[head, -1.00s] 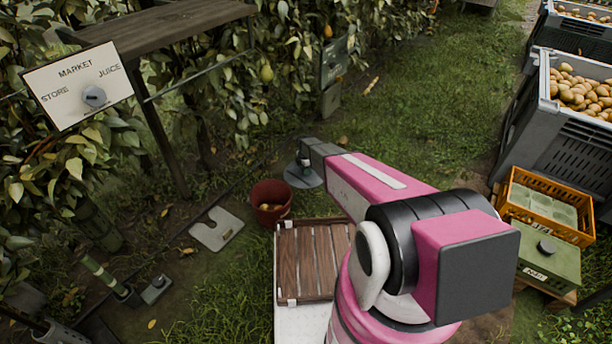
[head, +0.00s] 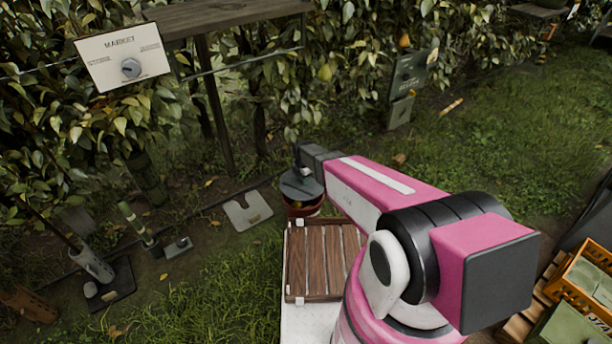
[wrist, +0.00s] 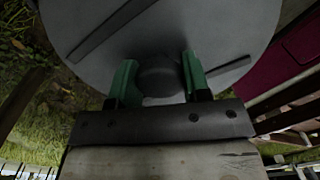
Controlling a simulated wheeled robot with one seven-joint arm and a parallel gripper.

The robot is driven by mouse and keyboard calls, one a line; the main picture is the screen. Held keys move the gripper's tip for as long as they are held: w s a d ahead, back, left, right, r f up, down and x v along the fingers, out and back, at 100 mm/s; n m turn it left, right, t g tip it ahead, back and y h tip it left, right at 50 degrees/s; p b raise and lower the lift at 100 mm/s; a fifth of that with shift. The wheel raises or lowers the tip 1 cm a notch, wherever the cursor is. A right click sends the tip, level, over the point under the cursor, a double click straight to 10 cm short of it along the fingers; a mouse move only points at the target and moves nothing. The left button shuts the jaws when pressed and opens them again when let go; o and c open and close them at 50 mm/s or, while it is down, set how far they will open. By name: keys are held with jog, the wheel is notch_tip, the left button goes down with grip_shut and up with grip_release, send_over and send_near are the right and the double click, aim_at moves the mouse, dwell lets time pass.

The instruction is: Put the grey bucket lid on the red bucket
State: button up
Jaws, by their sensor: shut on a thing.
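The grey bucket lid (head: 298,187) is a round disc with a dark knob (wrist: 158,74). My gripper (wrist: 159,80) is shut on that knob, with a green finger on each side. In the head view my gripper (head: 303,168) holds the lid over the red bucket (head: 304,213). The lid hides the back of the bucket, and part of its opening shows at the front. I cannot tell whether lid and rim touch. The lid (wrist: 160,25) fills the upper wrist view.
A brown slatted wooden crate (head: 322,262) stands just in front of the bucket. A pale flat plate (head: 248,210) lies on the ground to its left. Leafy trees and a wooden shelf (head: 230,17) with a market sign (head: 122,57) are behind. Grass at front left is open.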

jog(key=shift+f, duration=3.3)
jog(key=o, duration=1.1)
jog(key=shift+c, duration=0.2)
jog(key=shift+r, duration=0.15)
jog(key=shift+r, duration=2.9)
